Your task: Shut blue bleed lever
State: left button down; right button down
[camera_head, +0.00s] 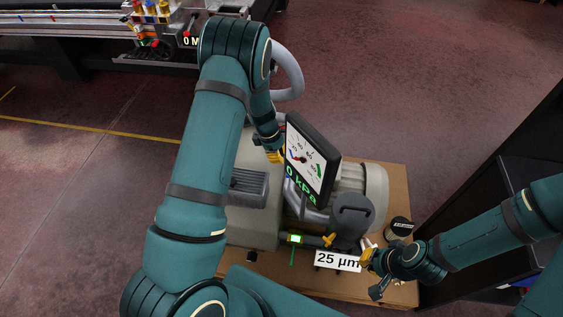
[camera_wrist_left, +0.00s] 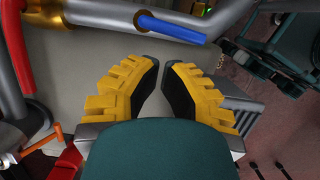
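The blue bleed lever (camera_wrist_left: 172,28) shows at the top of the left wrist view, a blue bar sloping down to the right from a brass fitting (camera_wrist_left: 143,20) on a grey pipe. My left gripper (camera_wrist_left: 164,66) has its yellow-padded fingers a small gap apart with nothing between them. Its tips lie just short of the lever, and I see no contact. In the head view the left gripper (camera_head: 275,155) is partly hidden beside the gauge panel, and I cannot make out the lever there. My right gripper (camera_head: 373,262) is at the lower right, near the 25 µm sign.
A tilted gauge panel (camera_head: 312,160) reads 0 kPa above the pump (camera_head: 252,222). A label (camera_head: 338,261) reads 25 µm. Open floor (camera_head: 75,190) lies to the left.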

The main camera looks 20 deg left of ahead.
pick_arm(q)
jog(key=v, duration=0.6)
jog(key=c, duration=1.7)
grip_release()
jog(key=shift+s+a+r, duration=0.1)
jog(key=shift+a+r, duration=0.05)
jog(key=shift+r, duration=0.3)
jog(key=shift+s+a+r, duration=0.1)
jog(key=shift+a+r, duration=0.1)
jog(key=shift+a, duration=0.1)
grip_shut()
jog(key=d+f+m+b, duration=0.1)
jog(key=d+f, duration=0.2)
jog(key=f, duration=0.7)
jog(key=shift+d+f, duration=0.2)
jog(key=shift+f, duration=0.2)
jog(key=shift+d, duration=0.1)
